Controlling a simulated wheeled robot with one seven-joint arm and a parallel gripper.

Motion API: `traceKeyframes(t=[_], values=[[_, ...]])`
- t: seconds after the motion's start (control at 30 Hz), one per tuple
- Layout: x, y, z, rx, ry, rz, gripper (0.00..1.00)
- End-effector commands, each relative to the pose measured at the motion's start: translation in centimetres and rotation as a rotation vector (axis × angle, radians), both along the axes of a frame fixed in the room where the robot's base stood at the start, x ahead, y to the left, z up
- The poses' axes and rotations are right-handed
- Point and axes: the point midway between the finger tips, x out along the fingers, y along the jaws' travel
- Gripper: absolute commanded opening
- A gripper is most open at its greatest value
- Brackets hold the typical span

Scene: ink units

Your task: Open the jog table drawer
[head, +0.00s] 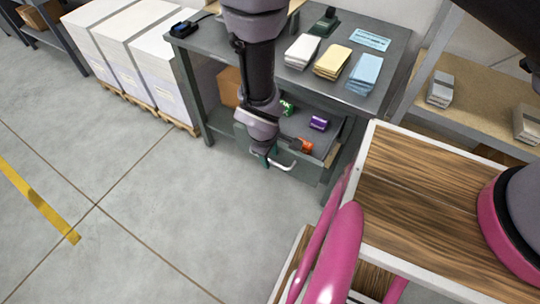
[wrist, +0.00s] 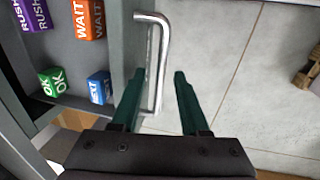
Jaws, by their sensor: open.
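The jog table (head: 215,48) is a grey bench in the head view. Its drawer (head: 312,172) stands pulled out, with its inside showing; the drawer's front panel (wrist: 124,45) is also in the wrist view. A pale metal bar handle (head: 284,164) is on the drawer front. In the wrist view the handle (wrist: 163,45) runs between the two dark green fingers of my gripper (wrist: 158,85). The fingers are apart, one on each side of the bar, with a gap on the right. In the head view my gripper (head: 266,156) is at the drawer front, partly hidden by my wrist.
Labelled blocks lie in the drawer: purple (wrist: 35,14), orange (wrist: 89,20), green (wrist: 52,82) and blue (wrist: 99,88). Paper stacks (head: 303,51) are on the table top. White stacks on pallets (head: 150,60) stand left. Floor (head: 140,210) in front is clear.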

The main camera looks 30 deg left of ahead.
Motion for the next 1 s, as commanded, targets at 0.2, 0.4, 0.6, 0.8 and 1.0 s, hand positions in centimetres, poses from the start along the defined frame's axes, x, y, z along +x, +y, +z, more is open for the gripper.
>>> traceKeyframes(t=[0.2,0.4,0.6,0.8,1.0], values=[[-0.7,0.2,3.5,0.005,0.001,0.002,0.45],[-1.4,0.2,7.5,0.004,0.000,0.001,0.45],[-1.9,0.2,9.8,0.002,0.000,0.000,0.45],[-2.0,0.1,10.3,0.000,0.000,0.000,0.45],[-2.0,0.1,10.3,0.000,0.000,0.000,0.45]])
